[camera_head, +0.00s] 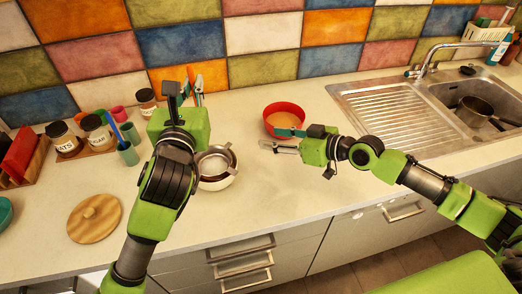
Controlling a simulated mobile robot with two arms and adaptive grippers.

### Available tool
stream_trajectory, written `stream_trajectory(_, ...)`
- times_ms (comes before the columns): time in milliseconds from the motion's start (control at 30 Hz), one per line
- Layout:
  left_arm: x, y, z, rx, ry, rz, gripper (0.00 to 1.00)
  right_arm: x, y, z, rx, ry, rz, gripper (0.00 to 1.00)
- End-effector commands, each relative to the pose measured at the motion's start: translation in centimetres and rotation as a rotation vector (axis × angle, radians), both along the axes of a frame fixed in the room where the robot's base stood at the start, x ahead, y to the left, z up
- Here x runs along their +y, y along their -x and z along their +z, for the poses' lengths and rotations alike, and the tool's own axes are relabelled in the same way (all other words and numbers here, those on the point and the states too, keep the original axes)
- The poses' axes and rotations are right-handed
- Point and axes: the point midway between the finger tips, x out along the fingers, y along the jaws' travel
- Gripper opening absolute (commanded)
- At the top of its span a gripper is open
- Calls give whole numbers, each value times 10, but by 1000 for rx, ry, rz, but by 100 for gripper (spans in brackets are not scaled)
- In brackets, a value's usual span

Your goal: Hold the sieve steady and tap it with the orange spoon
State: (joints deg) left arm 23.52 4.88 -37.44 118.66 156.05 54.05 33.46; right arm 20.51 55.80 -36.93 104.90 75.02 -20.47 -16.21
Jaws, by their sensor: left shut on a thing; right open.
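The sieve (214,161) sits on top of a pale bowl (219,183) on the counter, just right of my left wrist, which hides part of it. My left gripper (185,92) is raised with its fingers pointing up the picture, past the sieve. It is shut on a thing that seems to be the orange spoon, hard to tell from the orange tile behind. My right gripper (285,141) is open and empty. It points left toward the sieve, apart from it, just in front of a red bowl (284,107).
Jars (63,139), a green cup (128,153) with a blue utensil, and a round wooden lid (95,218) stand at left. A sink (450,88) with a pot (474,111) is at right. The counter between sieve and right gripper is clear.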

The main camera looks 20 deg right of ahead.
Motion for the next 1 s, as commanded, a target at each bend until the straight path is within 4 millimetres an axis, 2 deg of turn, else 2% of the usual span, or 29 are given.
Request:
stream_trajectory(33,0,0,0,0,0,0,0,16,10,0,23,-27,23,41)
stream_trajectory(100,0,0,0,0,0,0,0,32,20,-1,52,-56,45,41)
stream_trajectory(233,0,0,0,0,0,0,0,49,31,-2,84,-86,68,41)
stream_trajectory(333,0,0,0,0,0,0,0,56,30,-4,92,-95,73,41)
stream_trajectory(467,0,0,0,0,0,0,0,68,20,-9,93,-97,73,41)
stream_trajectory(800,0,0,0,0,0,0,0,111,-21,-33,92,-96,73,41)
stream_trajectory(1000,0,0,0,0,0,0,0,127,-37,-43,92,-93,72,41)
